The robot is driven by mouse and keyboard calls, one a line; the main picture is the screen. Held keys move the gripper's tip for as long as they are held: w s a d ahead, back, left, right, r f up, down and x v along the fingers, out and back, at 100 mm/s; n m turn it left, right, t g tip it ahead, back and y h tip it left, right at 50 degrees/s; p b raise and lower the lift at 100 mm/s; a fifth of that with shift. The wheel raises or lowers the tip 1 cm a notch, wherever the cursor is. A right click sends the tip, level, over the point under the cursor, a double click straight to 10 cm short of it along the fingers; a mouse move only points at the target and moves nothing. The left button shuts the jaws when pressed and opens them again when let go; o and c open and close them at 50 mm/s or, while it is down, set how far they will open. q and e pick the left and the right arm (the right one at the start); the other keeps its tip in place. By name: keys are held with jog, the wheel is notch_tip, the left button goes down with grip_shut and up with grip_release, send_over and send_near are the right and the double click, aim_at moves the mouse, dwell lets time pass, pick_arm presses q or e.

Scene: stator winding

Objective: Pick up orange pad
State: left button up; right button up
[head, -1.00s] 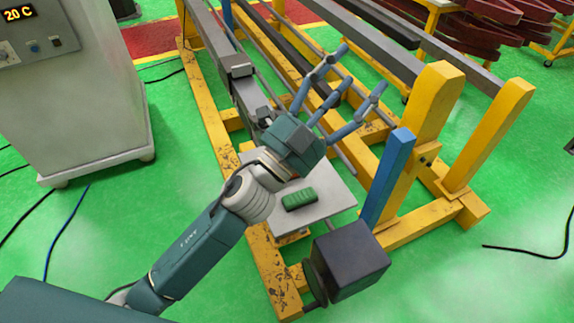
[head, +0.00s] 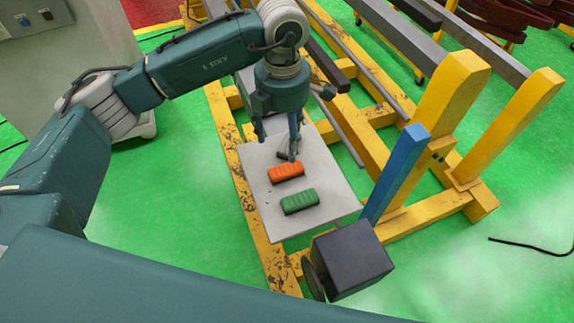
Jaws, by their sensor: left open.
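The orange pad (head: 286,173) lies on a light grey plate (head: 334,183), just behind the green pad (head: 299,201). My left gripper (head: 280,148) points down over the back part of the plate. It is open, with its fingers spread just behind the orange pad and apart from it as far as I can tell. A small dark grey piece lies behind the orange pad, partly hidden by a finger. My right gripper is not in view.
The plate sits within a yellow frame (head: 222,135). A blue post (head: 396,174) and a dark box (head: 351,262) stand to its right and front right. A grey cabinet is at the upper left.

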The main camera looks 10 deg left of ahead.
pick_arm(q)
jog(key=p, duration=0.1)
send_over(285, 166)
jog(key=f, duration=0.4)
jog(key=shift+a+f, duration=0.2)
jog(key=shift+f, duration=0.15)
notch_tip(285, 166, down, 5)
jog(key=p, duration=0.3)
jog(key=shift+d+r, duration=0.1)
jog(key=shift+d, duration=0.05)
jog(key=shift+f, duration=0.35)
jog(key=c, duration=1.3)
